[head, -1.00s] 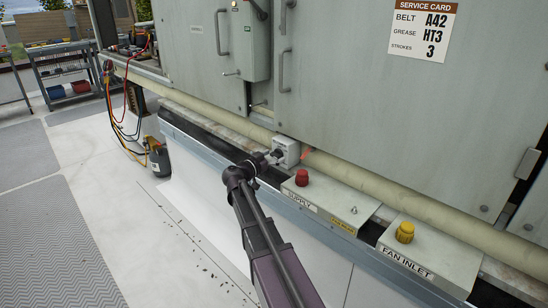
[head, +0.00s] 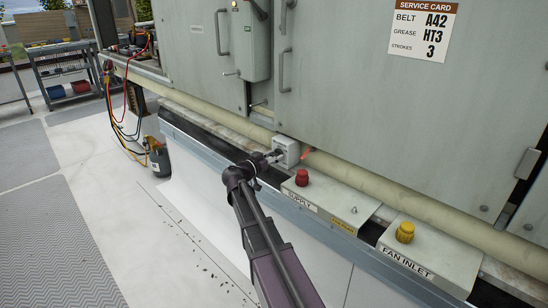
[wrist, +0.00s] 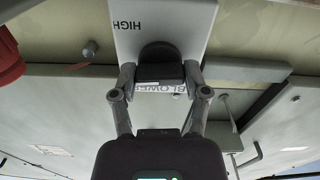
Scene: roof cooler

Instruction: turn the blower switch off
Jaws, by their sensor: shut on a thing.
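The blower switch is a small light-grey box (head: 287,148) below the big cabinet doors in the head view. In the wrist view its face (wrist: 190,25) is upside down, with the word HIGH and a partly covered BLOWER label. A black knob (wrist: 160,55) stands out from it. My gripper (wrist: 160,74) has a finger on each side of the knob and is shut on it. In the head view my gripper (head: 270,157) meets the box from the front left; the knob is mostly hidden there. The knob's pointer position cannot be read.
Right of the switch are a red knob (head: 302,177) on the SUPPLY box and a yellow knob (head: 404,232) on the FAN INLET box. A pale pipe (head: 370,184) runs behind them. The roof floor at left is mostly clear.

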